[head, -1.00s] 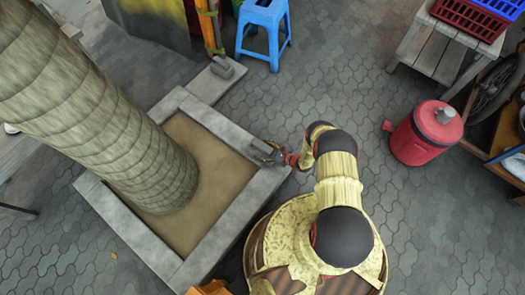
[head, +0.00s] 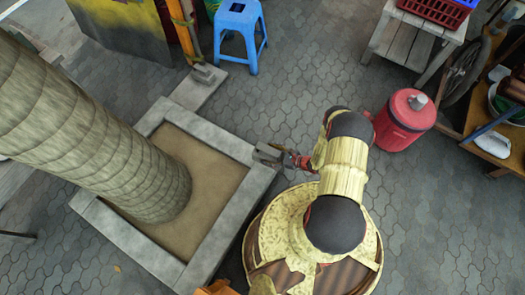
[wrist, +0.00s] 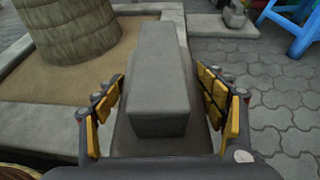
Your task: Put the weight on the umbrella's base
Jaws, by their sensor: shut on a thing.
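The weight is a plain grey block (wrist: 158,85), held between the yellow-padded fingers of my gripper (wrist: 165,105) in the wrist view. In the head view the block (head: 266,153) shows small at the tip of my gripper (head: 272,155), by the right corner of the planter wall. The height of the block above the wall is hard to tell. The umbrella's base looks to be the flat grey slab (head: 193,95) at the foot of an orange pole, with a small grey piece (head: 204,73) on it. The slab (wrist: 205,28) also shows at the top of the wrist view.
A square concrete planter (head: 215,140) with a thick trunk (head: 90,140) lies left of my gripper. A blue stool (head: 238,30) stands right of the slab. A red cooler (head: 404,120) and a wooden table (head: 405,40) are on the right. Paving between them is clear.

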